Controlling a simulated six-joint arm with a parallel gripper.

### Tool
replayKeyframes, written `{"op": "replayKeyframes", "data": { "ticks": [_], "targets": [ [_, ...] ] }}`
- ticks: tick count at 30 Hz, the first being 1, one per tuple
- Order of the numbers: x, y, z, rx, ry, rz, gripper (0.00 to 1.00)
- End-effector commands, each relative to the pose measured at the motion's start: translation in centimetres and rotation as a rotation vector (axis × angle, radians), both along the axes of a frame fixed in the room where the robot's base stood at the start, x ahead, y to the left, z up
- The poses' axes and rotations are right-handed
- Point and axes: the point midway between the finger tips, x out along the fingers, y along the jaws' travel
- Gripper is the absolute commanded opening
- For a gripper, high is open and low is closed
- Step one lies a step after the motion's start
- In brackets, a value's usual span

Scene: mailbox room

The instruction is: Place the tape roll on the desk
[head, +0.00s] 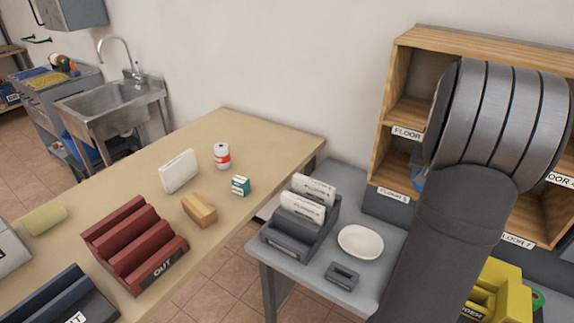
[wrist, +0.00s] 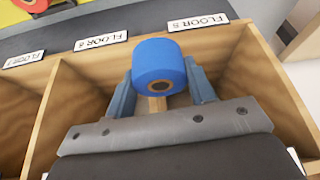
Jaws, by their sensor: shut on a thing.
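The tape roll (wrist: 158,67) is blue with a dark core ringed in tan. My gripper (wrist: 161,80) is shut on it, with one blue-grey finger on each side, in the wrist view. Behind the roll is a wooden compartment of the labelled shelf (wrist: 70,95). In the head view my arm covers most of the gripper, and only a small blue patch shows at its left edge, by the shelf (head: 398,90). A long tan-topped desk (head: 240,130) stands at the left, and a smaller grey table (head: 300,258) stands beside it.
The grey table holds an envelope rack (head: 300,225) and a white dish (head: 360,242). The desk's far right end is clear.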

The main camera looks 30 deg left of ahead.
Motion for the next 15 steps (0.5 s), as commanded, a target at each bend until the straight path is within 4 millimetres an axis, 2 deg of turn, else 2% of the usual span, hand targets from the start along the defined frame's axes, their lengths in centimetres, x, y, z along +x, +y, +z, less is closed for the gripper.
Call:
{"op": "replayKeyframes", "data": {
  "ticks": [1,3,9,12,15],
  "targets": [
    [0.4,2.7,1.7,0.001,-0.006,0.074,0.26],
    [0.6,5.9,3.9,0.001,-0.007,0.168,0.26],
    [-0.1,14.3,9.7,0.000,-0.006,0.397,0.26],
    [-0.7,18.3,11.9,0.001,-0.003,0.489,0.26],
    [-0.8,22.9,12.1,-0.001,0.004,0.566,0.26]
  ]
}}
